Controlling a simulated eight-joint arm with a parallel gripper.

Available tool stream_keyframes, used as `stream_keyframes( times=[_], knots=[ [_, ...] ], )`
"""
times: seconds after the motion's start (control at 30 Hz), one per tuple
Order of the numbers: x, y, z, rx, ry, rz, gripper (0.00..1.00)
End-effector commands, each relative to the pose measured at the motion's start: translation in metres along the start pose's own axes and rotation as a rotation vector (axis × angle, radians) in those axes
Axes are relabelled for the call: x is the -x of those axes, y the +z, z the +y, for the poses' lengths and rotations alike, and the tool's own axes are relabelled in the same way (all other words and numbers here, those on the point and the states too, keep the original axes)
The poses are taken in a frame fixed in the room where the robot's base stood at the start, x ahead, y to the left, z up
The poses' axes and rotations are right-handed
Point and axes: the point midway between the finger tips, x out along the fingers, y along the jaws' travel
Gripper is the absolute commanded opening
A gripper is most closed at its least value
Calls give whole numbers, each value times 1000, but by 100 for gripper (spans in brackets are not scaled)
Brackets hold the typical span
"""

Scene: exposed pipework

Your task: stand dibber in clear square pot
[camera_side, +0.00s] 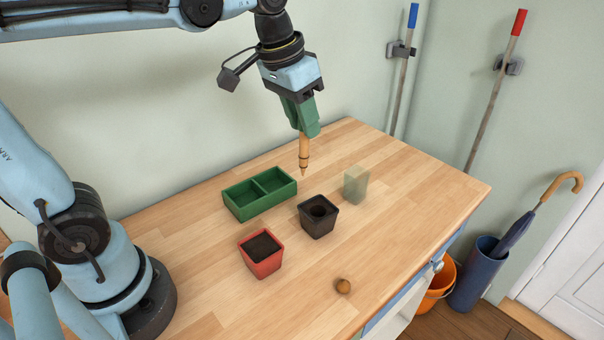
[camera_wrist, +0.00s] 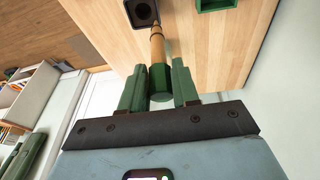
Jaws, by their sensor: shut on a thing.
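My gripper (camera_side: 304,127) is shut on the wooden dibber (camera_side: 304,150), which hangs upright with its tip down above the table. In the wrist view the dibber (camera_wrist: 157,50) sits between the two green fingers of my gripper (camera_wrist: 158,82), its green end near them. The clear square pot (camera_side: 356,184) stands on the table to the right of the dibber and is apart from it. The clear pot is not seen in the wrist view. A black square pot (camera_side: 319,216) stands in front of the dibber, and it also shows in the wrist view (camera_wrist: 141,13).
A green two-compartment tray (camera_side: 246,204) lies left of the dibber. A red pot with dark soil (camera_side: 262,255) stands at the front left. The table's right side (camera_side: 430,190) is clear.

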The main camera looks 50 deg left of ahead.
Motion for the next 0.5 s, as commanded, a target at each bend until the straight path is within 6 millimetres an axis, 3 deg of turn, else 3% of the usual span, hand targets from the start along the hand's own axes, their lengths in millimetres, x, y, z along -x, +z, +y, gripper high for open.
stream_keyframes(
  times=[0.1,0.3,0.4,0.5],
  knots=[
    [17,-28,39,-73,-5,23,0],
    [41,-56,94,-158,-9,64,0],
    [48,-63,111,-180,-7,78,0],
    [50,-67,116,-189,-8,85,0]
  ],
)
